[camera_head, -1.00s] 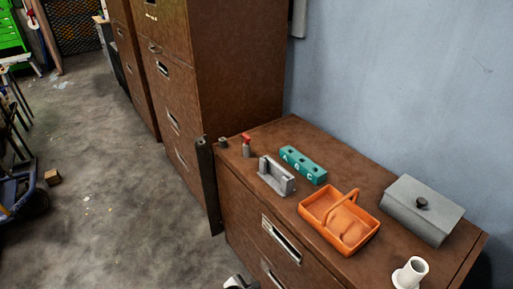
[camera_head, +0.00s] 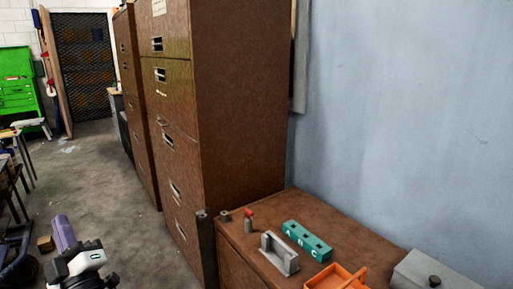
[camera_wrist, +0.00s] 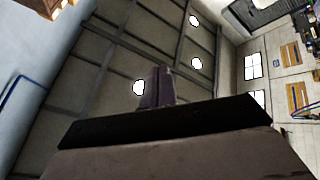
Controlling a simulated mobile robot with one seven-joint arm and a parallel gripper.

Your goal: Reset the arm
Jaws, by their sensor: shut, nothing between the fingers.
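My gripper (camera_head: 62,225) is at the lower left of the head view, pointing up, over the floor and left of the low brown cabinet. Its grey-purple fingers are together with nothing between them. In the wrist view the fingers (camera_wrist: 155,87) also show close together, against the ceiling with its lamps. The gripper is apart from everything on the cabinet.
The low brown cabinet (camera_head: 238,262) carries a grey holder (camera_head: 280,255), a teal lettered block (camera_head: 307,240), a small red-topped bottle (camera_head: 248,220), an orange basket (camera_head: 335,280) and a grey lidded box (camera_head: 430,272). Tall brown cabinets (camera_head: 240,100) stand behind. Floor (camera_head: 120,200) is open at left.

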